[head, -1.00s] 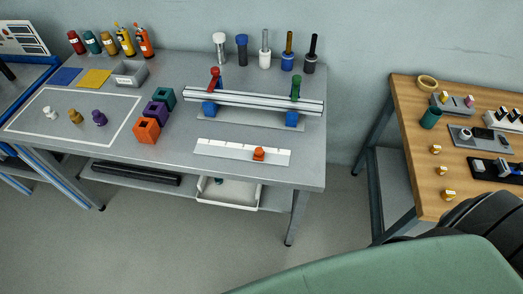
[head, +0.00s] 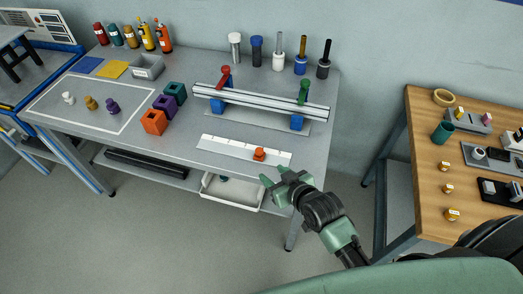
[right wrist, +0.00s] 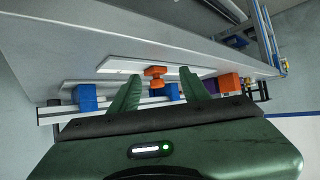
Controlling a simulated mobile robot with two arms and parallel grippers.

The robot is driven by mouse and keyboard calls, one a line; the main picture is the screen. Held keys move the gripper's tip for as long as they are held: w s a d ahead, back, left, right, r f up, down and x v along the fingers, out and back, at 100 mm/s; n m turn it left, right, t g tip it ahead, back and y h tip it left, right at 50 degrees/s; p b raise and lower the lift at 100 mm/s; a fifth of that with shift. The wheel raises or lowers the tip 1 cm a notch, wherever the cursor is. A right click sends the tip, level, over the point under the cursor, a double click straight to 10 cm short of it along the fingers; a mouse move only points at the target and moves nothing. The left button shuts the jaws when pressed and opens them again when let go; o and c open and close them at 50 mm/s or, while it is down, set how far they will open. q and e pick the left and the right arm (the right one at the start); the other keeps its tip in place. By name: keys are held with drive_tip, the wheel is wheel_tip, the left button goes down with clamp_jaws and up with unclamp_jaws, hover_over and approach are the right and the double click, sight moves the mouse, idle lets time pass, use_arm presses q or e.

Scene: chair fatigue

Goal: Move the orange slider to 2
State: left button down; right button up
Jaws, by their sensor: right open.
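The orange slider (head: 259,154) stands on the right part of a white marked strip (head: 225,147) near the front edge of the grey table. The strip's marks are too small to read. My right gripper (head: 274,175) is open and empty, close to the table's front edge, just in front and to the right of the slider. In the right wrist view the orange slider (right wrist: 155,76) appears between and beyond the two green fingers (right wrist: 157,92), apart from them. My left gripper is not in view.
A rail (head: 265,101) with red and green handles and blue supports stands behind the strip. Orange, purple and teal blocks (head: 154,122) stand to the left. A wooden table (head: 428,160) stands at right, across a gap. A white tray (head: 232,193) is below the grey tabletop.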

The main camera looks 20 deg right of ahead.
sight(261, 152)
drive_tip(key=w+t, duration=0.1)
drive_tip(key=w, duration=0.1)
drive_tip(key=w+r+t, duration=0.1)
drive_tip(key=w, duration=0.1)
drive_tip(key=shift+w+d+r, duration=0.1)
drive_tip(key=shift+w+r, duration=0.05)
drive_tip(key=shift+w, duration=0.1)
drive_tip(key=x, duration=0.7)
drive_tip(key=shift+w, duration=0.1)
clamp_jaws()
idle(1.0)
